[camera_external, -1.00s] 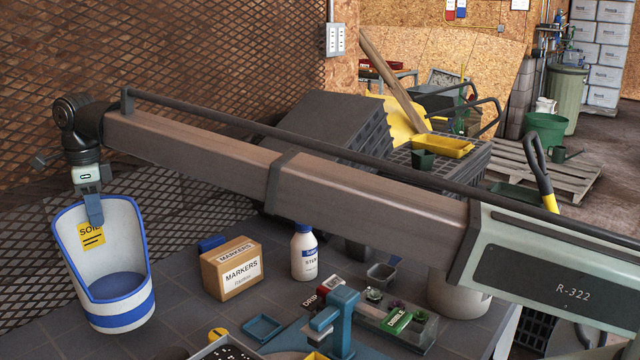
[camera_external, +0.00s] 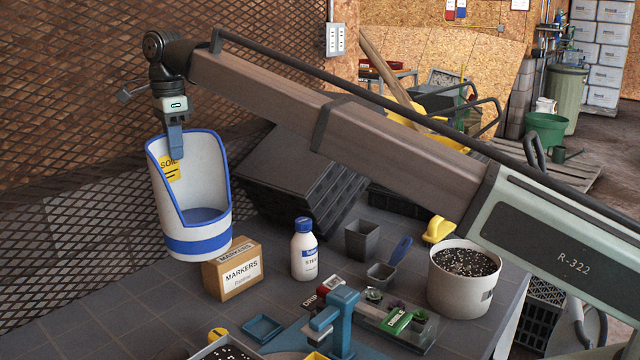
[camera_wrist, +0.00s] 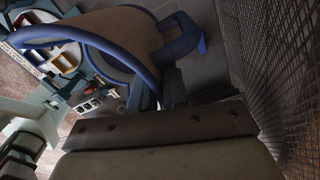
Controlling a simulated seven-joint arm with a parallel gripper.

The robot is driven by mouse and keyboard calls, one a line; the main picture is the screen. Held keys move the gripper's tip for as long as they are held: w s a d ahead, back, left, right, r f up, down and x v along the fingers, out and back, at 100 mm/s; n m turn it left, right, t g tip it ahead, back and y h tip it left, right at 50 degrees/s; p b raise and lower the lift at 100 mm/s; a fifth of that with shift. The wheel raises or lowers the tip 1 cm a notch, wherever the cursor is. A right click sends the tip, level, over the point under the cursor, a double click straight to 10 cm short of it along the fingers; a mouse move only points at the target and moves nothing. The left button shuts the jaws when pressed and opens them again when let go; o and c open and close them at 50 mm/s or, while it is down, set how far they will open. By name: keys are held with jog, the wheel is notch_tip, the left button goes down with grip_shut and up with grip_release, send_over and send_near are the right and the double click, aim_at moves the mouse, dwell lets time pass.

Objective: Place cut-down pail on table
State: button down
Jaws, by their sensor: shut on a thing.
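The cut-down pail (camera_external: 200,240) is white with blue rims, a blue band and a yellow SOIL label. My gripper (camera_external: 175,150) is shut on its tall back wall, near the label. The pail hangs roughly upright, slightly tilted, in front of the mesh and partly covers the markers box in the external view. The pail's blue rim also shows close up in the wrist view (camera_wrist: 85,35). The grey table (camera_external: 110,310) lies below; I cannot tell the exact height of the pail above it.
The markers box (camera_external: 238,272) and a white bottle (camera_external: 304,250) stand right of the pail. A soil-filled bucket (camera_external: 465,300) is at the right, with small pots and a blue press (camera_external: 345,315) nearer. The table's left part is clear. Black crates (camera_external: 290,185) stand behind.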

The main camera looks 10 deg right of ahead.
jog(key=w+d+r+n, duration=0.1)
jog(key=w+d+r, duration=0.15)
jog(key=d, duration=1.05)
jog(key=w+d+r+n, duration=0.1)
jog(key=w+d, duration=0.2)
jog(key=d, duration=1)
jog(key=w+d+r+n, duration=0.1)
jog(key=w+d, duration=0.1)
jog(key=d, duration=1.1)
jog(key=w+d+f+m, duration=0.1)
jog(key=d+f, duration=0.4)
jog(key=d, duration=0.9)
jog(key=w+d+f, duration=0.2)
jog(key=d+f, duration=0.3)
jog(key=d, duration=0.9)
jog(key=w+d+f+m, duration=0.1)
jog(key=d+f, duration=0.5)
jog(key=d, duration=0.8)
jog(key=w+d+f, duration=0.1)
jog(key=w, duration=0.8)
jog(key=w+d+f, duration=0.2)
jog(key=w, duration=0.6)
jog(key=shift+w+g, duration=0.3)
jog(key=shift+w, duration=0.1)
jog(key=shift+f, duration=0.15)
jog(key=c, duration=1.6)
grip_release()
jog(key=shift+f, duration=0.1)
jog(key=o, duration=0.5)
